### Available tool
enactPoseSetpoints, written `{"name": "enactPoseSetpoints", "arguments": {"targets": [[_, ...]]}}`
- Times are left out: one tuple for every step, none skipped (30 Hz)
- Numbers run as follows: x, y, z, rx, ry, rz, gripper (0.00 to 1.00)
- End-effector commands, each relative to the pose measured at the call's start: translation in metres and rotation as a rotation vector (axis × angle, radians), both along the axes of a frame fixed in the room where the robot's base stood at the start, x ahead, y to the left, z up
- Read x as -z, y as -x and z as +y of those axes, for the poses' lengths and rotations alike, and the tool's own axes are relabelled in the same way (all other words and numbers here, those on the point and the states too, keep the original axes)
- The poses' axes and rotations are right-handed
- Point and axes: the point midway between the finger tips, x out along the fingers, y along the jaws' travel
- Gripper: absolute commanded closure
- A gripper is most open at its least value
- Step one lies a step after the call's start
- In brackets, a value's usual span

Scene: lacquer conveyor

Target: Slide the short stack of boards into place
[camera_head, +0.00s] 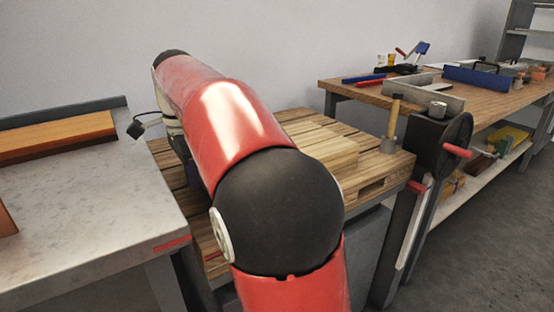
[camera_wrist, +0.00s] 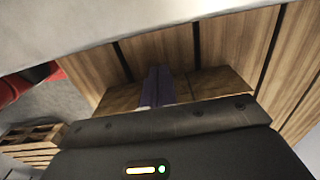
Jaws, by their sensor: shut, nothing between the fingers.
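In the head view, a short stack of pale boards (camera_head: 328,146) lies on a slatted wooden pallet (camera_head: 395,163), partly hidden behind my red arm. In the wrist view, my gripper (camera_wrist: 157,84) shows as dark fingers close together, shut and empty. The fingertips are over or against wood (camera_wrist: 215,84); I cannot tell whether they touch it, or which boards these are. Wooden slats with dark gaps run beyond the fingers.
A grey metal table (camera_head: 90,210) with an orange-brown board (camera_head: 55,135) stands at the left. A dark post with a wheel (camera_head: 440,140) stands at the pallet's right. Behind it is a workbench (camera_head: 400,97) with tools. Grey floor is free at the lower right.

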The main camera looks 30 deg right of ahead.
Motion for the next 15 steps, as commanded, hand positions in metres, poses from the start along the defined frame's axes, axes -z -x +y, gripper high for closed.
{"name": "enactPoseSetpoints", "arguments": {"targets": [[0.0, 0.0, 0.0, 0.0, 0.0, 0.0, 1.0], [0.0, 0.0, 0.0, 0.0, 0.0, 0.0, 1.0], [0.0, 0.0, 0.0, 0.0, 0.0, 0.0, 1.0], [0.0, 0.0, 0.0, 0.0, 0.0, 0.0, 1.0], [0.0, 0.0, 0.0, 0.0, 0.0, 0.0, 1.0], [0.0, 0.0, 0.0, 0.0, 0.0, 0.0, 1.0], [0.0, 0.0, -0.001, 0.0, 0.0, 0.0, 1.0], [0.0, 0.0, -0.001, 0.0, 0.0, 0.0, 1.0], [0.0, 0.0, -0.003, 0.001, 0.0, 0.0, 1.0], [0.0, 0.0, -0.004, 0.001, 0.0, 0.0, 1.0], [-0.001, 0.0, -0.005, 0.001, 0.0, 0.0, 1.0], [-0.001, 0.0, -0.007, 0.002, 0.0, 0.0, 1.0], [-0.001, 0.0, -0.008, 0.002, 0.0, 0.0, 1.0], [-0.001, 0.0, -0.009, 0.002, 0.0, 0.0, 1.0], [-0.001, 0.0, -0.011, 0.002, 0.0, 0.0, 1.0]]}}
